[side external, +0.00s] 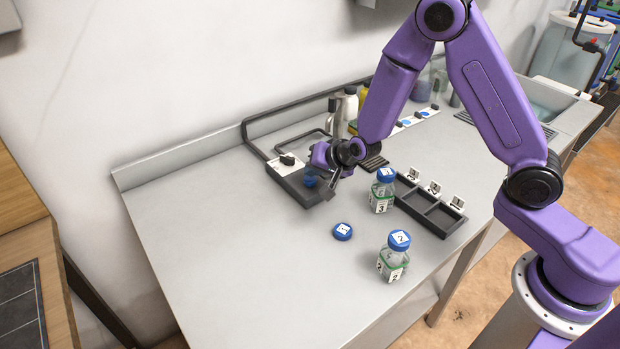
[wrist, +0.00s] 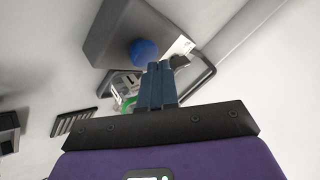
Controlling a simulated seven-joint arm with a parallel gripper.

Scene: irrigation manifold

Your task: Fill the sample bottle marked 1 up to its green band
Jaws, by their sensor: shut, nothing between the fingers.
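My gripper (wrist: 158,68) is shut and empty, its fingertips just below a round blue knob (wrist: 145,50) on the grey manifold block in the wrist view. The knob also shows in the side view (side external: 310,182). Behind the fingers, partly hidden, is a clear labelled thing with green (wrist: 122,86), perhaps the open bottle; its number and liquid level cannot be read. A loose blue cap (side external: 343,231), its tag seemingly marked 1, lies on the bench. Capped bottle 2 (side external: 393,258) and capped bottle 3 (side external: 382,192) stand upright, apart from my gripper.
A dark rack (side external: 440,216) with empty compartments and numbered tags stands right of bottle 3. A black pipe (side external: 262,140) runs along the back. White and yellow containers (side external: 347,108) stand behind my gripper. The bench's left and front are clear.

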